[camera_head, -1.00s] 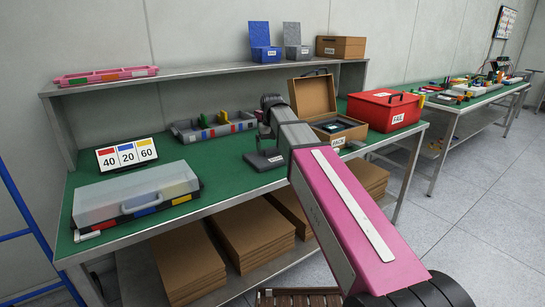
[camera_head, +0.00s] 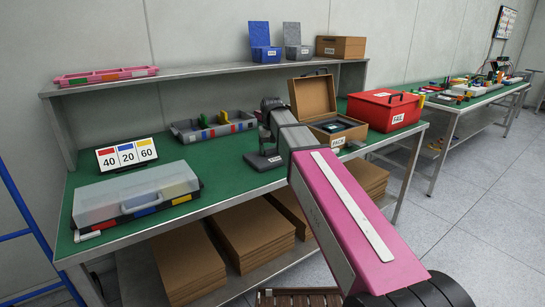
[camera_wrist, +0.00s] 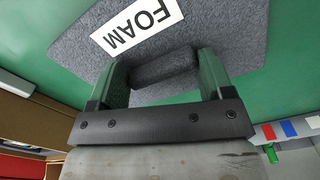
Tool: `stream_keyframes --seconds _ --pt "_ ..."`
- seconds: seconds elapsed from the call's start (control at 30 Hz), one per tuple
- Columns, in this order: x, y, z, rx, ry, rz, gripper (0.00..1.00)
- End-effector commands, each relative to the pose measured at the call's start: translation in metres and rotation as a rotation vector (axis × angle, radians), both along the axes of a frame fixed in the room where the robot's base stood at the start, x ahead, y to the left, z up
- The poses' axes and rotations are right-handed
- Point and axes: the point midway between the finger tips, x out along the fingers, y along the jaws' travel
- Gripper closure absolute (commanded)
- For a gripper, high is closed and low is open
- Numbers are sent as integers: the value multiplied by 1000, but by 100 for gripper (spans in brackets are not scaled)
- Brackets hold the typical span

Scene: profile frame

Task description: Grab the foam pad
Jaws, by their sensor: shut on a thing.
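The foam pad (camera_wrist: 210,25) is a dark grey, speckled slab with a white FOAM label (camera_wrist: 138,27) and a raised grey block on it. It fills the top of the wrist view. My gripper (camera_wrist: 163,65) has its two green fingers on either side of the raised block, shut on it. In the head view, the pad (camera_head: 262,162) shows as a dark flat shape below my gripper (camera_head: 268,148), over the green bench near its front edge. I cannot tell whether it touches the bench.
An open brown box marked PACK (camera_head: 316,97) and a red FAIL box (camera_head: 384,110) stand to the right. A grey tray with coloured blocks (camera_head: 195,133) is behind the pad. A clear-lidded case (camera_head: 135,193) and a 40-20-60 sign (camera_head: 127,155) are left.

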Motion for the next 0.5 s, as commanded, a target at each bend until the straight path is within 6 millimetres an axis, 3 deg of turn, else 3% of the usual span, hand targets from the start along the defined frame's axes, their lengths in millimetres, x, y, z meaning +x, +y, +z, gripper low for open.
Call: stream_keyframes --seconds 0.5 --pt "0 0 22 0 0 0 49"
